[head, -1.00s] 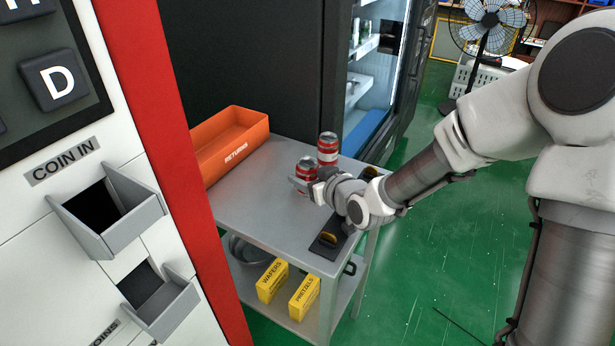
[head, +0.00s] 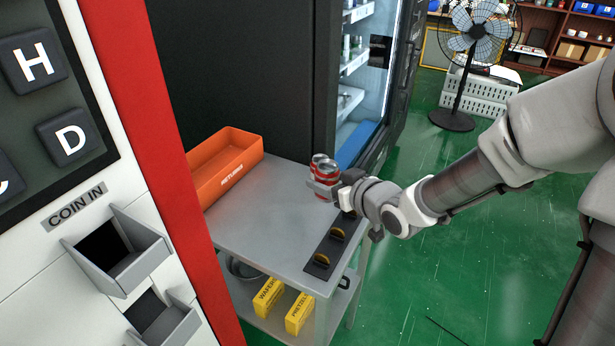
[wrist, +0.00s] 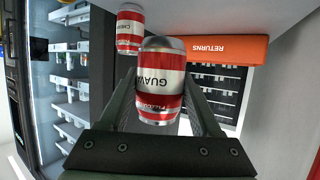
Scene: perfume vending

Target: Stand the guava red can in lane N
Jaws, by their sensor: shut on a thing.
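The guava red can (head: 327,182) is red and white, and its label reads "GUAVA" in the wrist view (wrist: 160,75). My gripper (head: 318,188) is shut on this can, with one finger on each side of it in the wrist view. A second red and white can (wrist: 130,28) stands beyond it. In the head view this second can (head: 317,159) is mostly hidden behind the guava can. The drinks cabinet (head: 350,95) with lit shelves stands behind the table. Lane N cannot be made out.
The grey table (head: 265,215) holds an orange RETURNS bin (head: 230,175) at its back left and a dark strip with round gold pieces (head: 330,247) at its front right. Yellow boxes (head: 268,296) sit on its lower shelf. A red-edged panel (head: 165,150) stands at left.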

